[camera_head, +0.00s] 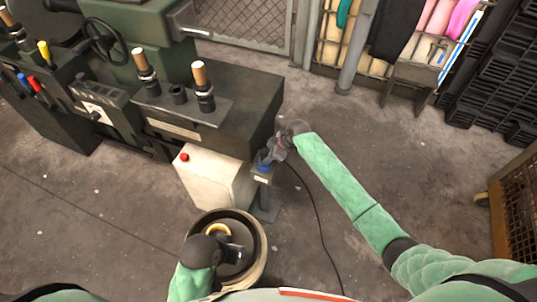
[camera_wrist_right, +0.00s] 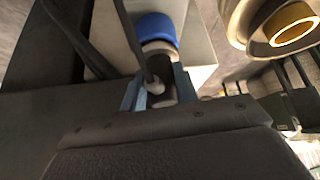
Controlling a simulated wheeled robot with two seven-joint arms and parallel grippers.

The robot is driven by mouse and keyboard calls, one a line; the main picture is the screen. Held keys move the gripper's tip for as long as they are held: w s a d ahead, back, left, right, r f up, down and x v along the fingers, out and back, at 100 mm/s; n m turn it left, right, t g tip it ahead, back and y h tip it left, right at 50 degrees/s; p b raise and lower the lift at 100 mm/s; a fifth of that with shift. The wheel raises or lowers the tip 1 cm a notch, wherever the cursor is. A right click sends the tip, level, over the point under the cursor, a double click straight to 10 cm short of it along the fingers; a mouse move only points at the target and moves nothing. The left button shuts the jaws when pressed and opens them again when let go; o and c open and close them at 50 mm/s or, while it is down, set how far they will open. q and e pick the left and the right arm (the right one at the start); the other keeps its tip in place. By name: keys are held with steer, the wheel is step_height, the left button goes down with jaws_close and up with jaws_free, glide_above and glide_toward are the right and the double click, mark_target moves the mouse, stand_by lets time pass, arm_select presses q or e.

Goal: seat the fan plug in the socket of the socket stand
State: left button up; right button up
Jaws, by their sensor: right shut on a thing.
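The socket stand (camera_head: 265,200) is a grey post with a blue socket (camera_head: 264,160) on top, beside the white box. The socket also shows as a blue cylinder in the right wrist view (camera_wrist_right: 157,30). My right gripper (camera_head: 277,150) is at the socket. In the wrist view its fingers (camera_wrist_right: 158,92) are shut on the dark fan plug (camera_wrist_right: 154,68), which lies in line with the socket, a pale ring between them. I cannot tell how deep the plug sits. My left gripper (camera_head: 236,254) is over the round tub; its fingers are not clear.
A black cable (camera_head: 318,218) runs from the right gripper across the floor. The tub (camera_head: 262,250) with a yellow ring (camera_head: 218,230) stands in front. The white box (camera_head: 208,182) and green machine (camera_head: 250,100) are left of the stand. Floor to the right is open.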

steer(key=o, duration=1.1)
steer(key=shift+c, duration=0.2)
arm_select(q)
steer(key=shift+w+d+f+b, duration=0.15)
steer(key=shift+d+f+b, duration=0.3)
steer(key=shift+d+f, duration=0.25)
arm_select(e)
steer(key=w+v, duration=0.1)
steer(key=v, duration=0.6)
steer(key=shift+s+d+r, duration=0.2)
steer(key=shift+s+r, duration=0.15)
steer(key=shift+s, duration=0.15)
